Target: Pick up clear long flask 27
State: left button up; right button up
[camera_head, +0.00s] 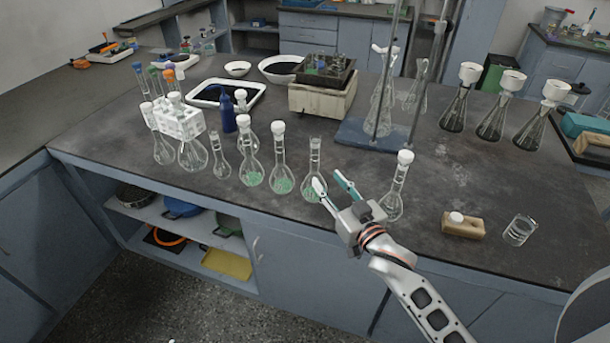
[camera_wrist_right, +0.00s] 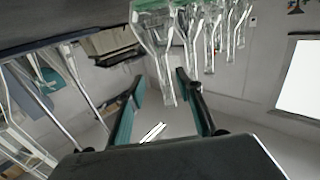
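Several clear long-necked flasks stand on the dark bench in the head view; no number is readable, so I cannot tell which is 27. An unstoppered clear flask (camera_head: 315,158) with green contents stands beside my right gripper (camera_head: 331,180), partly hidden by a finger. My right gripper is open, its fingers apart, with no flask visibly gripped. In the right wrist view, a clear neck (camera_wrist_right: 163,75) reaches toward the space between the fingers of the right gripper (camera_wrist_right: 160,88). A white-stoppered clear flask (camera_head: 400,178) stands just right of the gripper. My left gripper is out of view.
White-stoppered flasks (camera_head: 279,158) stand close by on the left. A stand with a blue base (camera_head: 370,139) is behind the gripper. A wooden block (camera_head: 463,226) and a small beaker (camera_head: 520,230) sit at the right front. The bench between them and the back-right flasks is clear.

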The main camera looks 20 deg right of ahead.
aim_at(317, 168)
jog(key=w, duration=0.2)
jog(key=w+a, duration=0.1)
jog(key=w, duration=0.3)
jog(key=shift+w+a+r, duration=0.2)
jog(key=shift+w+a, duration=0.1)
jog(key=shift+a, duration=0.1)
jog(key=shift+w+a, duration=0.1)
jog(key=shift+w, duration=0.3)
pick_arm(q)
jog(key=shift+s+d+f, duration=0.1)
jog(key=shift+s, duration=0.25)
pick_arm(e)
grip_shut()
